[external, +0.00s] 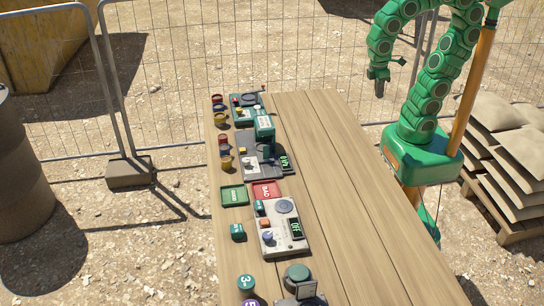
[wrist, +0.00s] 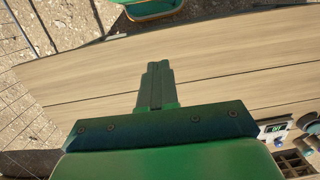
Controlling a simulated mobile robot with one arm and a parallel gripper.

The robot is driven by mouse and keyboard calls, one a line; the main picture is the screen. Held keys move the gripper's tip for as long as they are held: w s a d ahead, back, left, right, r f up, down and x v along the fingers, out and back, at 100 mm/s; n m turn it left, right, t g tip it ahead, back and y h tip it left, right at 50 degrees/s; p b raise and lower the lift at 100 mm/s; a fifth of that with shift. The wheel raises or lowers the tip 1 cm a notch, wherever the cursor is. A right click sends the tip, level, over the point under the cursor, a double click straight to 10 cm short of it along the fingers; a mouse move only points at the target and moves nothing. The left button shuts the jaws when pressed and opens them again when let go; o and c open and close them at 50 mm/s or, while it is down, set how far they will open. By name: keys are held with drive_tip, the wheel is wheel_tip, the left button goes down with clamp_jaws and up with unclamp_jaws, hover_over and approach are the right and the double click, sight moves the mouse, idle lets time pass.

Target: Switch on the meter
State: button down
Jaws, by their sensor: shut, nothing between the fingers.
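Several instruments stand on the wooden table, and I cannot tell for sure which is the meter. A pale grey unit (external: 270,240) has a round plate, a blue knob (external: 268,237), an orange part and a dark display (external: 296,229) that seems to read OFF. Behind it, a dark grey unit (external: 262,172) has another small lit display (external: 284,162), too small to read. My gripper (external: 379,90) is shut and empty, raised at the right, well apart from the instruments. In the wrist view its closed fingers (wrist: 156,85) point over bare table boards.
Green and red trays (external: 234,196) lie beside the pale unit. Small coloured pots (external: 221,119) line the table's left edge. Numbered cylinders (external: 246,282) and a round-topped device (external: 298,274) stand at the near end. The table's right half (external: 340,170) is clear. A wire fence runs behind.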

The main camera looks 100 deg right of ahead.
sight(260, 208)
drive_tip(key=w+a+r+y, duration=0.1)
drive_tip(key=w+a+r, duration=0.15)
drive_tip(key=w, duration=0.55)
drive_tip(key=w+a+r, duration=0.1)
drive_tip(key=w+a, duration=0.2)
drive_tip(key=w, duration=0.6)
drive_tip(key=w+a+f+y, duration=0.1)
drive_tip(key=w+a+f, duration=0.2)
drive_tip(key=w+a, duration=0.3)
drive_tip(key=w+a+f+t+y, duration=0.1)
drive_tip(key=w+a, duration=0.6)
drive_tip(key=w, duration=1)
drive_tip(key=w+a+f+y, duration=0.1)
drive_tip(key=w+a+f, duration=0.3)
drive_tip(key=w, duration=0.8)
drive_tip(key=shift+a+f+t+y, duration=0.3)
drive_tip(key=shift+a+f+y, duration=0.1)
drive_tip(key=shift+a, duration=0.8)
drive_tip(key=x, duration=1.4)
